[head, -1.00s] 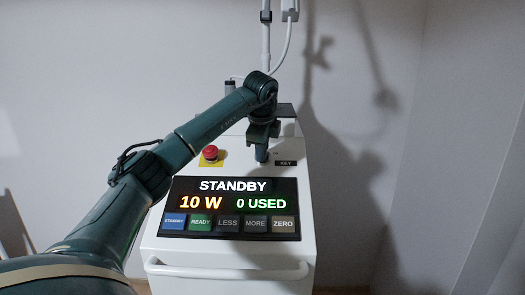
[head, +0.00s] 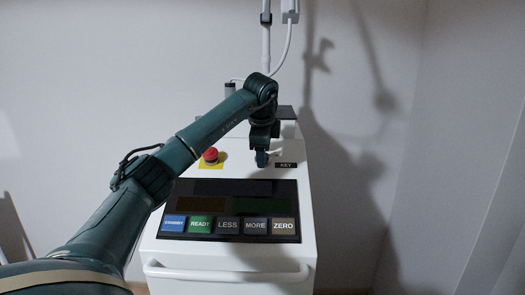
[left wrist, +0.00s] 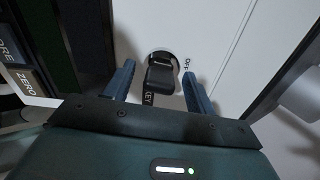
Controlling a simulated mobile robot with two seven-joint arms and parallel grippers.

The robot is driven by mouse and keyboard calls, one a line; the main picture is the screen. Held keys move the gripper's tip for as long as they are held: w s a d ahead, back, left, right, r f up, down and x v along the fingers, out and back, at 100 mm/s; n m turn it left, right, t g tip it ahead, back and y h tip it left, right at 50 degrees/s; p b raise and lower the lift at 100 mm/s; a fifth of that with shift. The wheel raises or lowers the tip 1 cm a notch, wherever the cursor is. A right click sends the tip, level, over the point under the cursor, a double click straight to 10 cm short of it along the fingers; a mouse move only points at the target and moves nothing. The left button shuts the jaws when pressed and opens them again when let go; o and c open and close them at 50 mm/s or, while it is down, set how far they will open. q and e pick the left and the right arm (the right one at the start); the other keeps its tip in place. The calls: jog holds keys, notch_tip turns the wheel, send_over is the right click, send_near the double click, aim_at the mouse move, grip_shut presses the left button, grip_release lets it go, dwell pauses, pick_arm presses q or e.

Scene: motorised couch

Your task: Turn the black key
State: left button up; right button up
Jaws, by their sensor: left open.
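The black key (left wrist: 161,74) shows in the left wrist view, standing in a round light collar on the white console top. An "OFF" mark is beside it and a black "KEY" label (left wrist: 148,98) is below it. My left gripper (left wrist: 158,76) is open, with one blue finger on each side of the key; I cannot tell whether they touch it. In the head view my left gripper (head: 262,160) points down at the console, left of the KEY label (head: 286,165), and hides the key. My right gripper is not in view.
A red emergency button (head: 211,155) on a yellow plate is left of my gripper. The dark display panel (head: 230,205) with several buttons is in front, and a white handle (head: 228,272) is below. A pole (head: 266,50) stands behind.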

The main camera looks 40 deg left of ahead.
pick_arm(q)
jog(key=shift+s+d+r, duration=0.1)
jog(key=shift+d+r, duration=0.05)
jog(key=shift+r, duration=0.3)
jog(key=v, duration=1.2)
jog(key=shift+s, duration=0.15)
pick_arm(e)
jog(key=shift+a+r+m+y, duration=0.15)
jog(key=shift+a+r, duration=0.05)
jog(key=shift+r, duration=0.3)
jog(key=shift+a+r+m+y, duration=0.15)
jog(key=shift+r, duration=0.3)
pick_arm(q)
jog(key=shift+d, duration=0.1)
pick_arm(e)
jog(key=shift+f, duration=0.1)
